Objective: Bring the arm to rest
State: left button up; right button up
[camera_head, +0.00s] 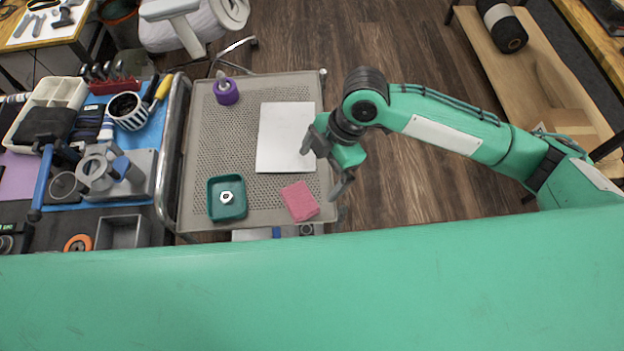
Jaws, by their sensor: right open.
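My right arm (440,130) comes in from the right. My right gripper (326,165) is open and empty, above the right edge of the perforated cart top (240,175). A white sheet or board (286,135) lies on the cart just left of the gripper. A pink sponge-like block (299,201) lies below the gripper in the picture, apart from it. A teal tray (227,213) with a small white ring-shaped part (226,197) in it sits at the cart's near left. My left gripper is not in view.
A crowded workbench on the left holds a grey fixture (115,172), a striped cup (127,110) and tools. A wooden shelf (550,80) stands at the right. The floor between cart and shelf is free.

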jog(key=shift+v, duration=1.2)
